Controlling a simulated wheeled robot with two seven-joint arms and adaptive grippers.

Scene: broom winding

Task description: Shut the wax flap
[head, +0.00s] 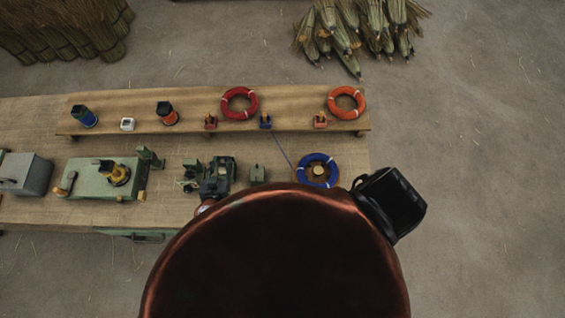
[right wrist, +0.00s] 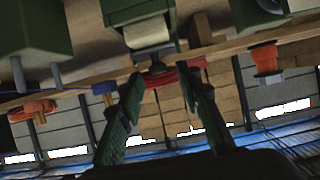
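I cannot tell for sure which part is the wax flap. A small green unit with a cream block (right wrist: 148,33) shows at the top of the right wrist view, just beyond my right fingertips. My right gripper (right wrist: 162,80) has two green fingers spread apart with nothing clearly held between them. In the head view the dark right gripper (head: 218,178) is over the middle of the bench, among small green fixtures, partly hidden by my copper-coloured arm. My left gripper is not seen in the head view.
The bench (head: 75,215) carries a green machine (head: 105,178) and a grey box (head: 27,175) at left. A raised shelf (head: 190,103) holds a red ring (head: 240,90), an orange ring (head: 347,91) and spools. A blue ring (head: 318,158) sits at the bench's right end. Floor at right is clear.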

